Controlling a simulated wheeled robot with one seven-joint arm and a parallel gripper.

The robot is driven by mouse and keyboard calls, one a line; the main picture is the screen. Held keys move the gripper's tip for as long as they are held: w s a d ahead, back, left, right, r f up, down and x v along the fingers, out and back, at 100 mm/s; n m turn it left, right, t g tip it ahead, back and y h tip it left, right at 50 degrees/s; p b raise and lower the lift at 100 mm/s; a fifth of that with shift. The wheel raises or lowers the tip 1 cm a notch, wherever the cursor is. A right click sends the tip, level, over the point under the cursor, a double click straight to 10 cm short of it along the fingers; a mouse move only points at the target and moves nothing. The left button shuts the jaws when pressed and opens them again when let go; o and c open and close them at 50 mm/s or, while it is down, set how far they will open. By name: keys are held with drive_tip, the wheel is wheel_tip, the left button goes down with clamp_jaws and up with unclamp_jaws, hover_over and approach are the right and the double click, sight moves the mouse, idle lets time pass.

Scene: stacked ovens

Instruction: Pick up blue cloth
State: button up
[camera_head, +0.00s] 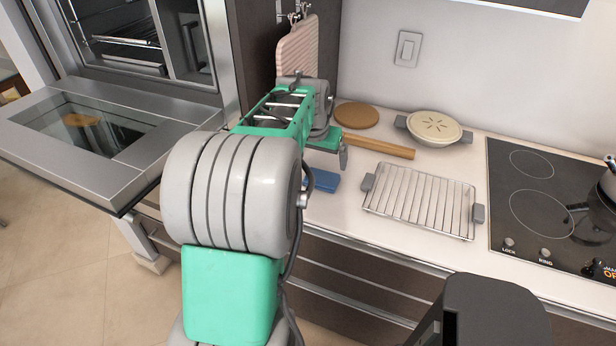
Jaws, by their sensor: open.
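The blue cloth (326,181) lies on the pale countertop near its front edge, left of the wire rack. Part of it is hidden behind my arm. My gripper (343,158) is above and just behind the cloth in the picture, over the counter. Its jaws are open and small in view, and nothing shows between them. I cannot tell the exact height of the gripper above the cloth.
A wire rack (419,201) with grey handles lies right of the cloth. A rolling pin (378,147), a round wooden board (357,115) and a lidded dish (434,127) are behind. The cooktop (545,200) is at right. An oven door (100,178) hangs open at left.

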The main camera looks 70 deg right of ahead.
sight(323, 173)
drive_tip(key=x, duration=0.2)
drive_tip(key=p+x, duration=0.1)
drive_tip(key=x, duration=0.2)
drive_tip(key=a+x, duration=0.1)
drive_tip(key=x, duration=0.1)
drive_tip(key=shift+d+f, duration=0.15)
drive_tip(key=shift+f, duration=0.25)
drive_tip(key=c, duration=1.2)
drive_tip(key=shift+r, duration=0.55)
drive_tip(key=s+a+r+b, duration=0.3)
drive_tip(key=a+r, duration=0.9)
drive_tip(key=a, duration=0.1)
drive_tip(key=shift+a, duration=0.4)
